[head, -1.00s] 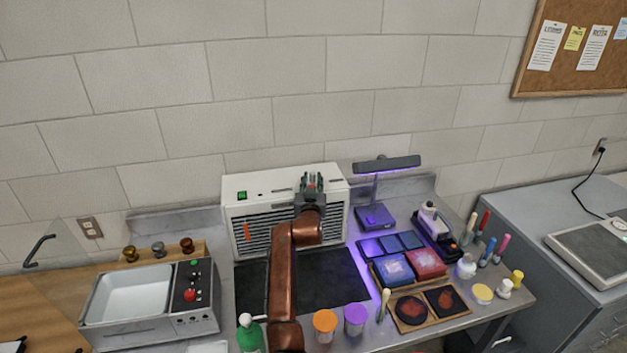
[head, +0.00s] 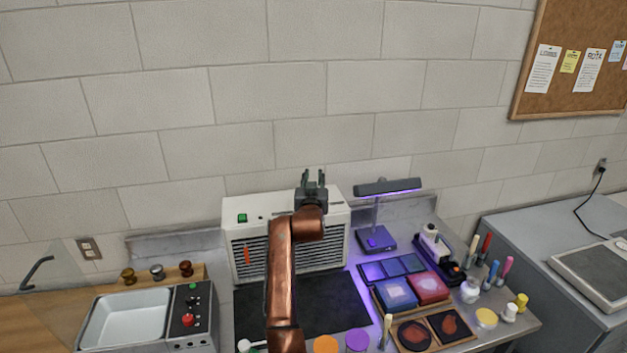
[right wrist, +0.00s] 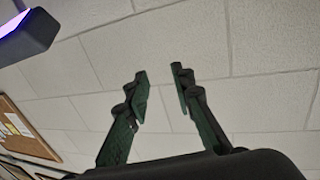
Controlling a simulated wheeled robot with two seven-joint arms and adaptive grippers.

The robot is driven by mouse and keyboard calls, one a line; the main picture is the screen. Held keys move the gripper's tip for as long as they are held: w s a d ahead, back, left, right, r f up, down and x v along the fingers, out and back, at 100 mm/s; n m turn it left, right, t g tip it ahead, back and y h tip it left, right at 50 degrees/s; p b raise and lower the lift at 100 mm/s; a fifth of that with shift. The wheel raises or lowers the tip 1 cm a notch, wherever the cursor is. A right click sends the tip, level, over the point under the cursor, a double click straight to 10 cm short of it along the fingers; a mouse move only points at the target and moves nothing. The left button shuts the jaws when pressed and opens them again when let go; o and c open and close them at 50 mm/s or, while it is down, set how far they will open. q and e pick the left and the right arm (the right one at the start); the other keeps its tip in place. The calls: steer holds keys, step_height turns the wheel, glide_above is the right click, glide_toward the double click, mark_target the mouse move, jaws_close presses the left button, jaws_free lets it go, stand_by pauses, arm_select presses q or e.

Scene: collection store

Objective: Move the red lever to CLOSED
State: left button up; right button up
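A white box (head: 235,235) with a dark grille stands against the wall. A narrow red-orange strip (head: 247,252) shows at the left of its front; I cannot tell whether this is the red lever. No CLOSED marking is readable. My right gripper (head: 313,174) is raised above the box's top, in front of the wall, and hides part of the box. In the right wrist view its two fingers (right wrist: 158,75) are apart, with only wall between them. My left gripper is not in view.
A UV lamp (head: 388,187) stands right of the box. Several colour trays, jars and brushes crowd the bench's right side. A basin unit with a red knob (head: 187,320) is at left. A dark mat (head: 340,305) lies in front of the box, mostly bare.

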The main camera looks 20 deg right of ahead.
steer(key=s+d+f+m+p, duration=0.1)
steer(key=d, duration=0.1)
steer(key=s+d+f+m+p, duration=0.1)
steer(key=s+d+m+p, duration=0.1)
steer(key=d, duration=0.1)
steer(key=s+d+f+m+p, duration=0.1)
steer(key=d+f, duration=0.1)
steer(key=d, duration=0.1)
steer(key=shift+s+d+m+y+p, duration=0.15)
steer(key=shift+d+m+y+p, duration=0.15)
steer(key=shift+p, duration=0.1)
jaws_close()
steer(key=s+d+f+m+t+y+p, duration=0.1)
steer(key=s+d+f+m+y+p, duration=0.1)
steer(key=s+d+m+p, duration=0.15)
steer(key=s+a+f+m+y+p, duration=0.3)
steer(key=s+a+y+p, duration=0.35)
steer(key=s, duration=0.35)
steer(key=w+a+p, duration=0.2)
steer(key=w+a, duration=0.3)
steer(key=w, duration=0.5)
steer(key=shift+a+f+t+y+p, duration=0.15)
steer(key=shift+f+t+y+p, duration=0.2)
steer(key=shift+f+t+p, duration=0.1)
